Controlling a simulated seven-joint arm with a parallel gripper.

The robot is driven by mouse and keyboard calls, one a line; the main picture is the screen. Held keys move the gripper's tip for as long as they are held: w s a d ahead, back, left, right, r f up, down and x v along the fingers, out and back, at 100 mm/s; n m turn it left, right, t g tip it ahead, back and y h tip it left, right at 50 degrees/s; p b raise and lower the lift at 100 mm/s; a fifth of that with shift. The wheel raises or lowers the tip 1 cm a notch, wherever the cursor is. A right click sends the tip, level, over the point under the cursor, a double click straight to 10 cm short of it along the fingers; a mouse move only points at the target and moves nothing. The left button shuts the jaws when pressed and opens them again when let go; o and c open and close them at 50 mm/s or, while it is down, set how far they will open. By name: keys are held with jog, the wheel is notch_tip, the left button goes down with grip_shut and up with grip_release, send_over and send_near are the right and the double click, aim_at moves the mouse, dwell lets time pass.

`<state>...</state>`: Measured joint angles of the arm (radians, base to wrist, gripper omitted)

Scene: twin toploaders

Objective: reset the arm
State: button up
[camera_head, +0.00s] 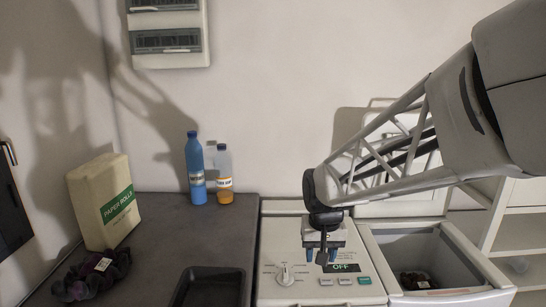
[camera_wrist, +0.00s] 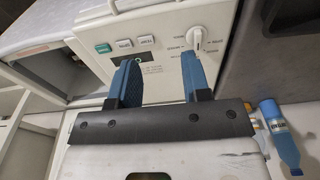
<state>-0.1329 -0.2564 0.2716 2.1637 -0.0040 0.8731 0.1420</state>
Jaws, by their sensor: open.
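My gripper (camera_head: 321,256) hangs from my arm over the control panel of a white toploader washer (camera_head: 275,238) in the head view. Its two blue fingers are apart with nothing between them; they also show in the wrist view (camera_wrist: 160,80). The panel has a dial (camera_head: 285,275), a dark display reading OFF (camera_head: 342,268) and several small buttons beside it. The wrist view shows the same dial (camera_wrist: 196,38) and a green button (camera_wrist: 103,48). I cannot tell exactly how high the fingertips are above the panel.
An open toploader tub (camera_head: 425,250) on the right holds a dark crumpled cloth (camera_head: 417,281). On the dark counter (camera_head: 225,235) are a blue bottle (camera_head: 196,170), an orange-filled bottle (camera_head: 224,175), a paper rolls pack (camera_head: 103,202), another dark cloth (camera_head: 92,275) and a black tray (camera_head: 209,288).

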jog(key=s+d+r, duration=0.2)
jog(key=s+d, duration=0.1)
jog(key=s, duration=0.8)
jog(key=s+d+r+t, duration=0.1)
jog(key=s+d, duration=0.3)
jog(key=s, duration=0.7)
jog(key=shift+s+d+r+t, duration=0.15)
jog(key=shift+s+r+t, duration=0.15)
jog(key=shift+r, duration=0.4)
dwell(0.4)
